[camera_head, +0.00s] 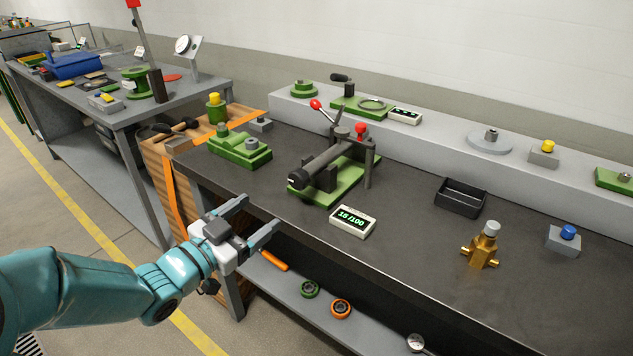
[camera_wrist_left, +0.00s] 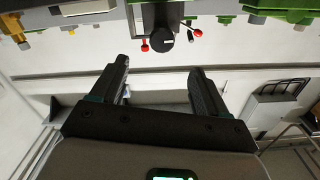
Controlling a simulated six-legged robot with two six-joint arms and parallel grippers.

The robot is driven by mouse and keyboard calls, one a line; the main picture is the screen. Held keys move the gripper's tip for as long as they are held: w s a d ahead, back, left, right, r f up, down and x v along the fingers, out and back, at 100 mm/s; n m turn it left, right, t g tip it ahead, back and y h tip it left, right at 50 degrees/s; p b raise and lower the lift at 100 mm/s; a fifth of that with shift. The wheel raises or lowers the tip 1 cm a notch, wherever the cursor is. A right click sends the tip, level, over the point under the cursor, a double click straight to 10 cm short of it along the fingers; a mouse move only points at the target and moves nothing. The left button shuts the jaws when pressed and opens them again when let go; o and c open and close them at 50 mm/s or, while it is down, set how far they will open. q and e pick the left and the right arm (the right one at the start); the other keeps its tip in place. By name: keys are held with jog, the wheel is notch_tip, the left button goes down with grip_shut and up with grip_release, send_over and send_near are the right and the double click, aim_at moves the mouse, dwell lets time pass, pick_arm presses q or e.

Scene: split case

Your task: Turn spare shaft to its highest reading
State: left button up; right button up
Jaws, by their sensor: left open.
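The spare shaft (camera_head: 322,163) is a dark cylinder lying across a green-based stand (camera_head: 345,187) on the dark workbench. Its round black end faces the front edge and also shows in the left wrist view (camera_wrist_left: 160,41). A white readout (camera_head: 352,221) in front of the stand shows what looks like 15/100 in green. Levers with red knobs (camera_head: 316,104) rise behind the shaft. My left gripper (camera_head: 262,212) is open and empty, in front of the bench edge, short of the shaft and touching nothing. In the left wrist view its fingers (camera_wrist_left: 160,66) point toward the shaft end. My right gripper is not in view.
A green block fixture (camera_head: 240,149) stands left of the stand. A black tray (camera_head: 460,197), a brass valve (camera_head: 482,247) and a blue-button box (camera_head: 564,239) stand to the right. A second readout (camera_head: 405,115) sits on the rear ledge. A lower shelf holds small parts.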

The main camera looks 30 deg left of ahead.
aim_at(304, 177)
pick_arm(q)
jog(key=w, duration=1.6)
jog(key=shift+d, duration=0.4)
jog(key=c, duration=1)
jog(key=shift+o, duration=0.3)
jog(key=shift+f, duration=0.1)
